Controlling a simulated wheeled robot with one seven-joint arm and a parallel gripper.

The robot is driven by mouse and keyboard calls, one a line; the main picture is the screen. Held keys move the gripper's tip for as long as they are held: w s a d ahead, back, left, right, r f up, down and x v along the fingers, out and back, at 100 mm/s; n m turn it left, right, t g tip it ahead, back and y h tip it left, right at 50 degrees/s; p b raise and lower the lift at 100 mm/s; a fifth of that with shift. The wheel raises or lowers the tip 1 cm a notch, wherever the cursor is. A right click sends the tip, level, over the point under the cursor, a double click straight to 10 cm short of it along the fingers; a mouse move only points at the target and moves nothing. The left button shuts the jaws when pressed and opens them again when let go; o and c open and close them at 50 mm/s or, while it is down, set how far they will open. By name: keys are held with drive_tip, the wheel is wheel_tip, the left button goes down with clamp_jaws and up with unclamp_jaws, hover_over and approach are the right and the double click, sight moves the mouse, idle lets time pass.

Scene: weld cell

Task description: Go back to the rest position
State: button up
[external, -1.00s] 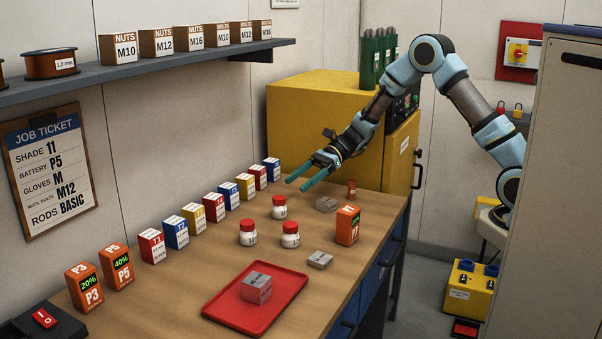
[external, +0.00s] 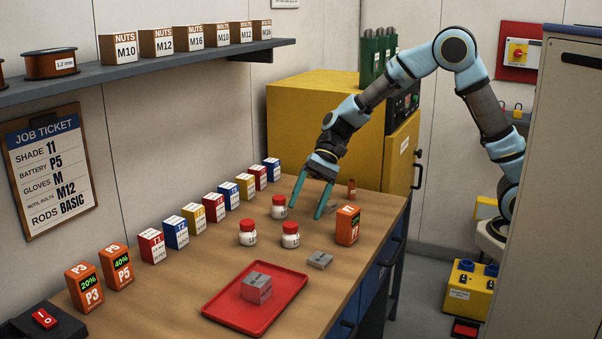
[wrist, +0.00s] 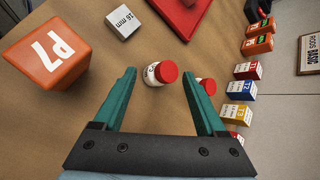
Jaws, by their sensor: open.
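My gripper (external: 308,196) is open and empty, its two teal fingers pointing down above the far part of the workbench (external: 205,268). In the wrist view the gripper (wrist: 160,95) shows its fingers spread wide. A white jar with a red lid (wrist: 162,73) appears just past the fingertips, between them, and a second jar (wrist: 207,86) is partly hidden by the right finger. In the external view, several red-lidded jars (external: 247,233) stand in front of and beside the fingers. The orange P7 box (external: 347,226) stands to the right of the gripper.
A red tray (external: 221,312) with a grey block (external: 257,288) lies at the front of the bench. A small grey block (external: 320,260) lies nearer the right edge. A row of coloured boxes (external: 215,207) lines the wall side. A yellow cabinet (external: 310,130) stands behind.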

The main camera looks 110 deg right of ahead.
drive_tip(key=s+a+n+g+h+b, duration=0.1)
drive_tip(key=s+a+n+g+h, duration=0.2)
drive_tip(key=a+n, duration=0.85)
drive_tip(key=s+a+f+n+g+h+p, duration=0.1)
drive_tip(key=s+a+n+p, duration=0.1)
drive_tip(key=s, duration=0.6)
drive_tip(key=s+a+f+n+g+h+p, duration=0.1)
drive_tip(key=s+a+f+n+h+p, duration=0.1)
drive_tip(key=s, duration=0.6)
drive_tip(key=a+n+p, duration=0.1)
drive_tip(key=a+n, duration=0.1)
drive_tip(key=shift+s+f+n, duration=0.2)
drive_tip(key=shift+s+n, duration=0.15)
drive_tip(key=shift+a, duration=0.1)
drive_tip(key=shift+o, duration=0.5)
